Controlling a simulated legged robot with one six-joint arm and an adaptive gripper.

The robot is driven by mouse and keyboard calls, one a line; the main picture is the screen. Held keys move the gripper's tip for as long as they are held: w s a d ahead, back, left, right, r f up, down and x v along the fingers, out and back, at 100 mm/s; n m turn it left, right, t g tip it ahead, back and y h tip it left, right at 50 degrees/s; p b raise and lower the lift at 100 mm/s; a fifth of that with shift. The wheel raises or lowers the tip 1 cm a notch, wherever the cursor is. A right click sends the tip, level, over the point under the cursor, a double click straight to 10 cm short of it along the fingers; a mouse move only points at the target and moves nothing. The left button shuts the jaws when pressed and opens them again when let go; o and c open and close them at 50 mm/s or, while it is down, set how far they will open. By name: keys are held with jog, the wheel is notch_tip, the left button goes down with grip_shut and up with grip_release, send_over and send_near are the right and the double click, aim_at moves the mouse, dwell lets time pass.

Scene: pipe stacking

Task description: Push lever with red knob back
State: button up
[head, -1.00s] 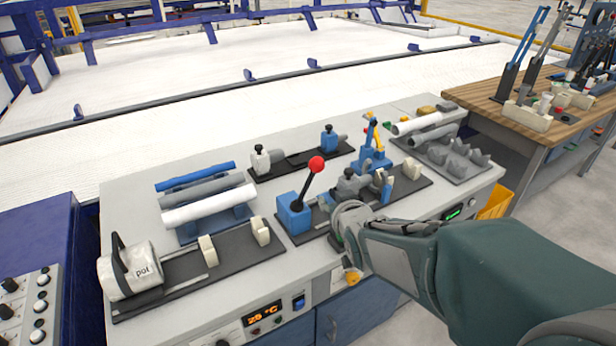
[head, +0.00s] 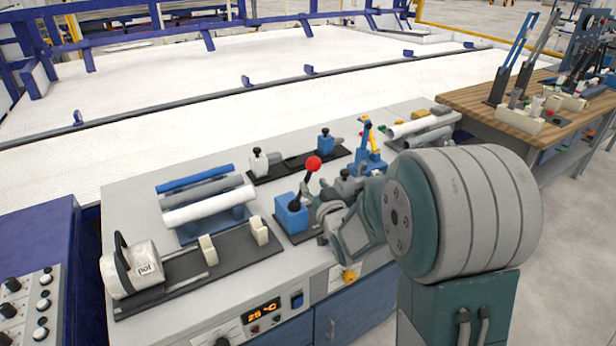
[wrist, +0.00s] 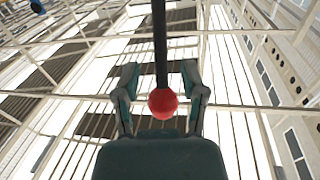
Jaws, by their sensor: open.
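The red knob (head: 313,163) tops a dark lever (head: 304,188) that rises tilted from a blue block (head: 291,213) on the bench. In the wrist view the red knob (wrist: 163,103) and its dark rod (wrist: 160,45) appear between the two fingers of my gripper (wrist: 160,75). The fingers are apart, with a visible gap on each side of the knob. In the head view my gripper (head: 328,192) is just right of the lever, partly hidden by my arm. Whether it touches the lever cannot be told.
Small clamps (head: 258,163) stand behind. A blue-and-yellow device (head: 369,145) is behind right. My arm covers the bench's right front.

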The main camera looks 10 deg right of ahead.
aim_at(309, 179)
jog(key=shift+w+a, duration=0.2)
jog(key=shift+w, duration=0.9)
jog(key=shift+w+a, duration=0.15)
jog(key=shift+w, duration=0.9)
grip_shut()
